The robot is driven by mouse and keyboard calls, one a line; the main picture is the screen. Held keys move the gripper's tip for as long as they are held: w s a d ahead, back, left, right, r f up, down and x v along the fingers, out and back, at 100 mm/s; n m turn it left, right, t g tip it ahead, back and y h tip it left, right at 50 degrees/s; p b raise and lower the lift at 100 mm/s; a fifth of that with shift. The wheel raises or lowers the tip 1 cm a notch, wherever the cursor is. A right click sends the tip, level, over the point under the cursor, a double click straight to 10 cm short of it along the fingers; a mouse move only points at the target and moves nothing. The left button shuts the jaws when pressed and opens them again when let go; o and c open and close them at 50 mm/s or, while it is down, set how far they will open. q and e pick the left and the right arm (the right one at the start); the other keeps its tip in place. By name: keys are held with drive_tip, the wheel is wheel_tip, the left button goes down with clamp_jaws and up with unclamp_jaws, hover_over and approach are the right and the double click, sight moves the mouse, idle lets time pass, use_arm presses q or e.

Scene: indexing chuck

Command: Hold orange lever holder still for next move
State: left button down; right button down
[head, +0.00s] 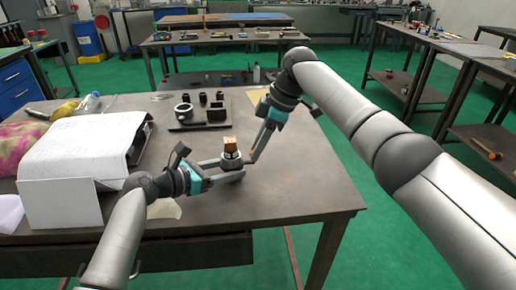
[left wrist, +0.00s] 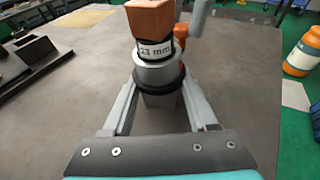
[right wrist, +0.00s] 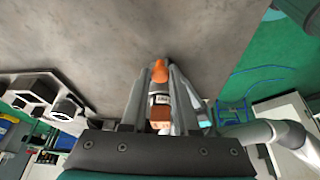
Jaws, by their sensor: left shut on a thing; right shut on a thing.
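The orange lever holder (head: 231,156) stands upright on the table: a grey and dark round body with an orange-brown block on top. The exact contact there is partly hidden.
A dark tray (head: 188,126) with black parts and a ring stands behind the holder. The right front of the table is clear.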

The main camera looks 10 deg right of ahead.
drive_tip(key=shift+w+r+n, duration=0.15)
drive_tip(key=shift+w+n, duration=0.5)
drive_tip(key=shift+n, duration=0.05)
drive_tip(key=shift+w+g, duration=0.1)
drive_tip(key=shift+g, duration=0.2)
drive_tip(key=shift+n, duration=0.5)
drive_tip(key=shift+a, duration=0.1)
drive_tip(key=c, duration=0.7)
unclamp_jaws()
drive_tip(key=shift+o, duration=0.2)
drive_tip(key=v, duration=0.7)
drive_tip(key=shift+r, duration=0.1)
drive_tip(key=shift+c, duration=0.2)
